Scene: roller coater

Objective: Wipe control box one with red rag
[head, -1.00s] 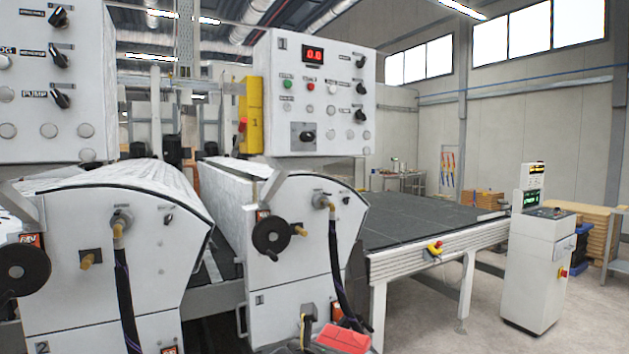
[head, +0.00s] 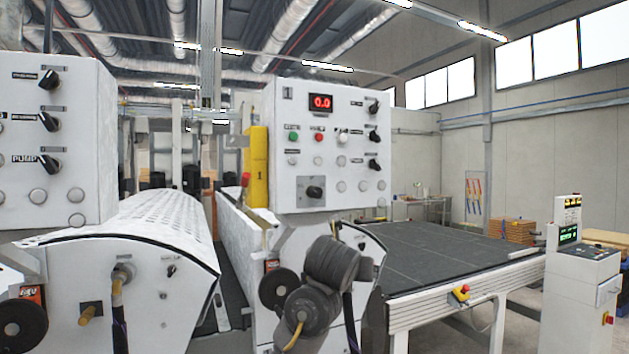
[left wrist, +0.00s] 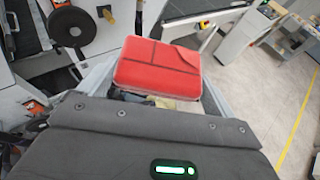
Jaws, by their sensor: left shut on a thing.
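Control box one (head: 329,150) is the white box marked 1, right of centre in the head view, with a red 0.0 display, buttons and knobs. The red rag (left wrist: 158,66) is a folded red pad in the left wrist view. My left gripper (left wrist: 155,98) is shut on it; the fingers are mostly hidden by the wrist housing and rag. In the head view my dark grey arm stands below control box one, and the rag and left gripper do not show. My right gripper is in neither view.
Another white control box (head: 65,140) stands at the left. Rounded machine covers (head: 150,225) and hand wheels lie below the boxes. A dark conveyor table (head: 450,255) extends right, with a white console (head: 583,270) beside it. A yellow box (head: 257,165) adjoins control box one.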

